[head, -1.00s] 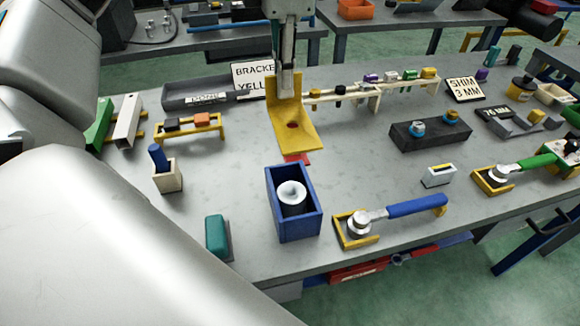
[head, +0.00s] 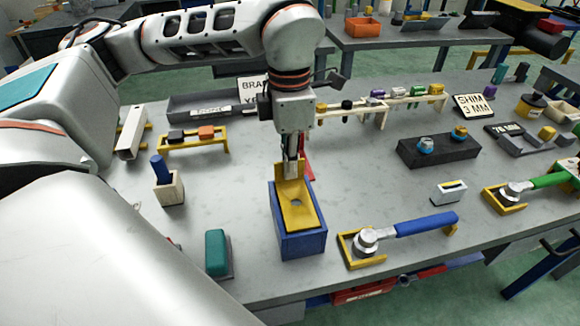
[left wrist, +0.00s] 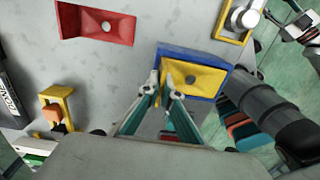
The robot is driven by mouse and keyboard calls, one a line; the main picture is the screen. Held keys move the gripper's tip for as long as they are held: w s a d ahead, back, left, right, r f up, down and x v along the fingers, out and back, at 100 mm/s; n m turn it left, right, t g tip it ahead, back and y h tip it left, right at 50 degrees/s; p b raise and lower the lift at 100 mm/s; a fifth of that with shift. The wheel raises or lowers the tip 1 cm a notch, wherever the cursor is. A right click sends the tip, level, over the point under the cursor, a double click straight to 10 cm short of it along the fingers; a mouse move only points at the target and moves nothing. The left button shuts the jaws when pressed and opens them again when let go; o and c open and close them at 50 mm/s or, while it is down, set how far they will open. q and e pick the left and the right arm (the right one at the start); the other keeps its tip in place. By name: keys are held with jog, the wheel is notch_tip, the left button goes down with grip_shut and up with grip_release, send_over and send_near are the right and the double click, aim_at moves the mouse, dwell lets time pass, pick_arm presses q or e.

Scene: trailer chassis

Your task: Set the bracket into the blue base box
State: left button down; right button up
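The yellow bracket (head: 299,215) is at the mouth of the blue base box (head: 303,245), its holed plate lying between the walls and its upright flange at the far end. The left wrist view also shows the bracket (left wrist: 206,80) framed by the blue box (left wrist: 190,54). I cannot tell how deep the plate sits. My left gripper (head: 290,160) comes down from above, its fingertips (left wrist: 163,80) on either side of the bracket's flange, shut on it. The white cone in the box is hidden under the bracket. My right gripper is not in view.
A red bracket (left wrist: 95,22) lies behind the box. A blue-handled tool (head: 425,225) rests in yellow holders to the right. A teal block (head: 217,252) and a beige holder with a blue peg (head: 170,188) stand to the left. Bare table lies between them.

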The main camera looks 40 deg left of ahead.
pick_arm(q)
jog(key=shift+f, duration=0.4)
jog(key=shift+f, duration=0.1)
jog(key=c, duration=2.3)
grip_release()
notch_tip(320, 180, up, 11)
jog(key=shift+r+p, duration=0.1)
jog(key=shift+p, duration=0.45)
jog(key=shift+r, duration=0.5)
